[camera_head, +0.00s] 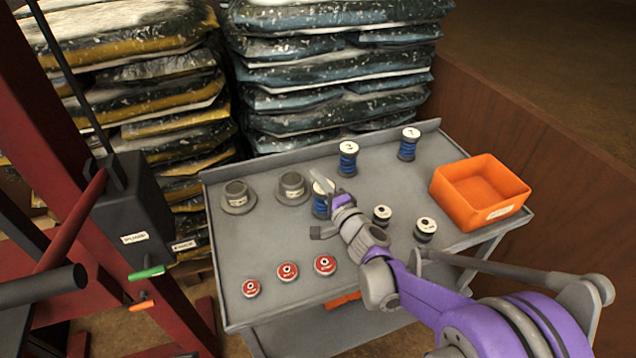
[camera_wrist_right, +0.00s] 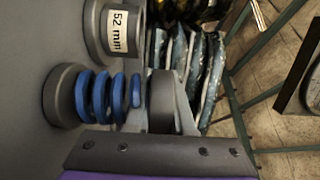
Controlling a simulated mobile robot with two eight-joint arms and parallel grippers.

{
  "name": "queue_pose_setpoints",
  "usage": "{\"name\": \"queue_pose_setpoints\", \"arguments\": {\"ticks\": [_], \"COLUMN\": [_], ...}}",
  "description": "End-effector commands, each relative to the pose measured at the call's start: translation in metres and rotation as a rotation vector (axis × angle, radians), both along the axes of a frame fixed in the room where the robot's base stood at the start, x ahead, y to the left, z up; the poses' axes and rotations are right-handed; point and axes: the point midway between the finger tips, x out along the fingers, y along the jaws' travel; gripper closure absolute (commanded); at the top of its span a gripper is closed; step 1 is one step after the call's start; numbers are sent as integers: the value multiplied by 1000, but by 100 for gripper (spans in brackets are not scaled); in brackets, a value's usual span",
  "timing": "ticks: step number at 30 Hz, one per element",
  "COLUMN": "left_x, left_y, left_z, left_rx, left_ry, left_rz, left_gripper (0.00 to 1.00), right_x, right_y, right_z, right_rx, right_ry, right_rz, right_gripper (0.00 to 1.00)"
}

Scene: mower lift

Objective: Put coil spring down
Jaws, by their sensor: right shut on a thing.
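A blue coil spring (camera_head: 320,200) with a white top and grey end discs stands upright over the grey cart top (camera_head: 225,255), just right of the grey cups. My right gripper (camera_head: 331,194) is shut on its upper end and partly hides it. In the right wrist view the spring (camera_wrist_right: 105,97) lies sideways in the picture, with its upper disc between the fingers (camera_wrist_right: 160,110). Its lower disc is close to the cart surface; I cannot tell whether it touches. My left gripper is not in view.
Two grey flanged cups (camera_head: 238,198) (camera_head: 292,188) stand nearby, one labelled 52 mm (camera_wrist_right: 118,30). Two blue springs (camera_head: 347,160) (camera_head: 408,145) stand behind. Two dark springs (camera_head: 381,217) (camera_head: 425,231), an orange bin (camera_head: 480,190) and red-topped pieces (camera_head: 287,272) are also on the cart.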

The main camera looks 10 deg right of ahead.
Motion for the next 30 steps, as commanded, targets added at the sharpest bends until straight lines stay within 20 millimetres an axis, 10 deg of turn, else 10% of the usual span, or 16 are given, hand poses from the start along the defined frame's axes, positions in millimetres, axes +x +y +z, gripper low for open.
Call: {"name": "queue_pose_setpoints", "arguments": {"ticks": [10, 11, 15, 30], "left_x": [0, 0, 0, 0], "left_y": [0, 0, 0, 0], "left_z": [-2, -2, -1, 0], "left_rx": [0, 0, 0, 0], "left_ry": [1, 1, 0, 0], "left_rz": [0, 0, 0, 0], "left_gripper": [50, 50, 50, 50], "right_x": [0, 0, 0, -18], "right_y": [0, 0, 0, -7], "right_z": [-4, -4, -3, 0], "right_rx": [0, 0, 0, -2], "right_ry": [-1, 0, 0, -1], "right_rz": [1, 0, 0, -2], "right_gripper": [100, 75, 50, 48]}}
